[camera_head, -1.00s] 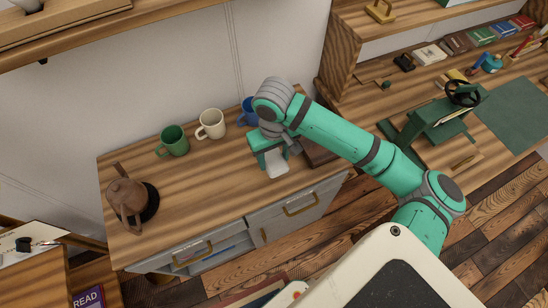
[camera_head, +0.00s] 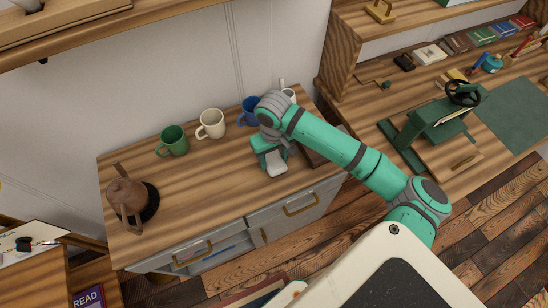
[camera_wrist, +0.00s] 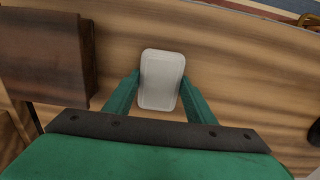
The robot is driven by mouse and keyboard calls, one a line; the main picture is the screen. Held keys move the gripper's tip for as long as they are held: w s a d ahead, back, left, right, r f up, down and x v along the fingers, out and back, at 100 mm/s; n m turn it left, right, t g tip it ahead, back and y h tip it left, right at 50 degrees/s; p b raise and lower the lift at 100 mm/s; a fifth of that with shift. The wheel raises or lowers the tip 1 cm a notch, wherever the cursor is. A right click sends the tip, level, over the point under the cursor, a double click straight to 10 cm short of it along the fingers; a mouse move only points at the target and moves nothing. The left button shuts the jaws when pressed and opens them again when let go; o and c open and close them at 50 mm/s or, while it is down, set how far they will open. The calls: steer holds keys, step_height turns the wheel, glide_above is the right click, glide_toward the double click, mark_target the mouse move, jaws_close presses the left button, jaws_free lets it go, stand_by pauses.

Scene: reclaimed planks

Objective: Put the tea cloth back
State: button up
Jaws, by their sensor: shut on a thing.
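A pale grey-white folded pad, which looks like the tea cloth (camera_head: 277,171), is at my gripper on the wooden counter near its front edge. The wrist view shows the tea cloth (camera_wrist: 162,78) as a rounded rectangle between the two green fingers. My gripper (camera_head: 271,158) is shut on it, pointing down; its fingers also show in the wrist view (camera_wrist: 157,92). I cannot tell whether the cloth touches the counter.
Green (camera_head: 173,141), cream (camera_head: 211,124) and blue (camera_head: 249,111) mugs line the counter's back. A brown teapot (camera_head: 127,197) stands at the left. A dark brown block (camera_wrist: 45,58) lies beside my gripper. The counter's middle (camera_head: 205,185) is clear.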

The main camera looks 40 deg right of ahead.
mark_target(274, 160)
steer(key=shift+f, duration=0.1)
steer(key=o, duration=1.1)
steer(key=shift+s+d, duration=0.15)
step_height(274, 160, up, 12)
